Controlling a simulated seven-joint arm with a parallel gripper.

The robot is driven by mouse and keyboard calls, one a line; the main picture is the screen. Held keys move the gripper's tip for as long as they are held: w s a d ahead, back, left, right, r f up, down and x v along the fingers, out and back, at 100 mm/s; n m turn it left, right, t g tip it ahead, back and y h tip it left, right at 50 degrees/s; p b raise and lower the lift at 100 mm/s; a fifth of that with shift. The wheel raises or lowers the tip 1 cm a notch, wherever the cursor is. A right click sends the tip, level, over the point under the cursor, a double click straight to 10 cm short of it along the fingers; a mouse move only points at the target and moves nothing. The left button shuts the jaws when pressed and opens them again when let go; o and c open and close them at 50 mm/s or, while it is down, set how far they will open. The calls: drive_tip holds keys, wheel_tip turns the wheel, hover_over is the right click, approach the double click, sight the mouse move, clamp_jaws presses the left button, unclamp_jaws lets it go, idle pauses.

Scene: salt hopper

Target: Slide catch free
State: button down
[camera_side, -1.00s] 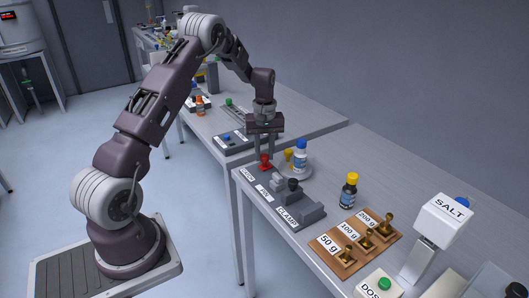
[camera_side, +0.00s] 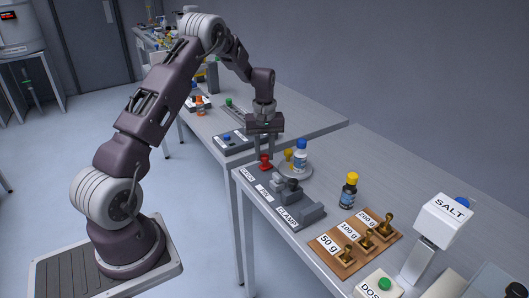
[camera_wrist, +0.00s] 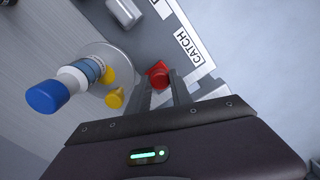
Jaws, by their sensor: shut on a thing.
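The catch is a red knob (camera_side: 265,161) at the far left end of a grey fixture board (camera_side: 253,186), beside a white label (camera_wrist: 188,45) that reads CATCH in the wrist view. My gripper (camera_side: 265,152) points straight down over it. In the wrist view the red knob (camera_wrist: 158,73) sits between the two finger ends, and my gripper (camera_wrist: 161,84) is shut on it. The fingers partly hide the knob's lower part and its slot.
Next to the knob, a round grey plate (camera_side: 297,175) carries a blue-capped white bottle (camera_side: 301,155) and yellow pieces (camera_wrist: 114,98). A clamp block (camera_side: 311,212) stands farther along the board. A yellow-capped bottle (camera_side: 349,190) and a brass weight rack (camera_side: 335,259) stand beyond.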

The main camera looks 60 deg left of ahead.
drive_tip(key=shift+s, duration=1.15)
drive_tip(key=c, duration=1.1)
unclamp_jaws()
drive_tip(key=shift+s, duration=0.1)
drive_tip(key=shift+c, duration=0.2)
wheel_tip(320, 180, up, 7)
drive_tip(key=shift+r, duration=0.1)
